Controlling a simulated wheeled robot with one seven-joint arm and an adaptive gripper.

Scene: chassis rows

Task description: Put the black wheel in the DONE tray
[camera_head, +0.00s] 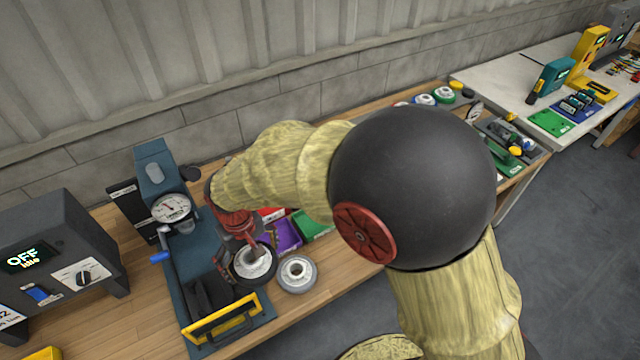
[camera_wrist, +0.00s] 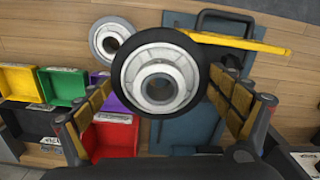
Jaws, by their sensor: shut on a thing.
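The black wheel has a black tyre and a pale grey hub. In the wrist view it (camera_wrist: 160,87) sits between the two fingers of my gripper (camera_wrist: 160,80), which is shut on it. In the head view the black wheel (camera_head: 258,268) is under my gripper (camera_head: 248,258), beside the blue-grey press fixture. I cannot tell whether it is clear of the surface below. Small trays, including purple (camera_head: 281,236) and green (camera_head: 311,226), lie close behind it. Tray labels are too small to read, so I cannot tell which is DONE.
A grey wheel (camera_head: 297,275) lies on the bench just right of the black wheel. The blue-grey fixture (camera_head: 196,255) with a dial and yellow handle stands to the left. A dark control box (camera_head: 60,255) reading OFF stands farther left. My arm hides much of the bench's middle.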

